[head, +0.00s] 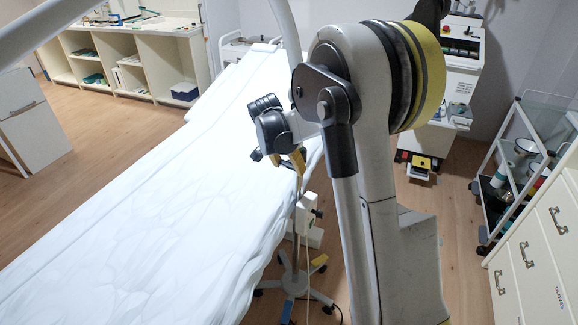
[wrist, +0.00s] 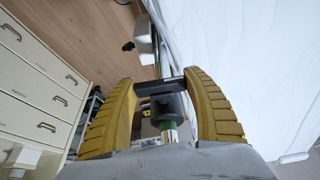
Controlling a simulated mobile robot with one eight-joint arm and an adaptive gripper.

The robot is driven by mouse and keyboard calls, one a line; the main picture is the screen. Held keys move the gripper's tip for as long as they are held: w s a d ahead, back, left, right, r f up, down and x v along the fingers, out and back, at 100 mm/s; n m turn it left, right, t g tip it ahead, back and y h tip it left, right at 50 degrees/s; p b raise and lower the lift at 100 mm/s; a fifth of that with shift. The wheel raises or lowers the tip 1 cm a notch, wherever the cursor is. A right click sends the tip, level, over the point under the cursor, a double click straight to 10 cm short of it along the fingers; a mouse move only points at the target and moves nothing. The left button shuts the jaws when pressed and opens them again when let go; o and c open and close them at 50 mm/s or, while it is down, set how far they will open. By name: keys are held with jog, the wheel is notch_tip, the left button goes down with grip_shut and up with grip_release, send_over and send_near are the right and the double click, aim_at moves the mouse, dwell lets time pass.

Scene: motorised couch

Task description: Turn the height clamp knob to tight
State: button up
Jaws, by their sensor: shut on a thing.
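My gripper (wrist: 160,84) shows in the wrist view with its two ribbed yellow fingers, one on each side of a dark clamp piece. It is shut on this dark height clamp knob (wrist: 164,106), whose crossbar spans between the fingertips. In the head view my gripper (head: 299,160) points down beside the couch edge, over a thin upright stand pole (head: 296,235). The knob is too small and hidden there to make out. I cannot tell how far the knob is turned.
The white-covered couch (head: 150,200) lies left of the stand. The stand's wheeled base (head: 295,283) and a white box (head: 309,214) are below my gripper. A drawer cabinet (head: 535,265) and a trolley (head: 520,165) stand at right. Floor (head: 110,125) is clear at back left.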

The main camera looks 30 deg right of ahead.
jog(key=o, duration=1.2)
jog(key=v, duration=1.2)
jog(key=s+a+r+n+t+y, duration=0.3)
jog(key=s+a+n, duration=0.45)
jog(key=s, duration=0.65)
jog(key=s+a+f+n, duration=0.1)
jog(key=s+a, duration=0.1)
jog(key=s, duration=0.1)
jog(key=s+a+f+n+t, duration=0.1)
jog(key=s+a+n, duration=0.1)
jog(key=s, duration=0.2)
jog(key=s+a+f+n+t+y, duration=0.1)
jog(key=s+a+n, duration=0.1)
jog(key=s, duration=0.2)
jog(key=shift+a, duration=0.15)
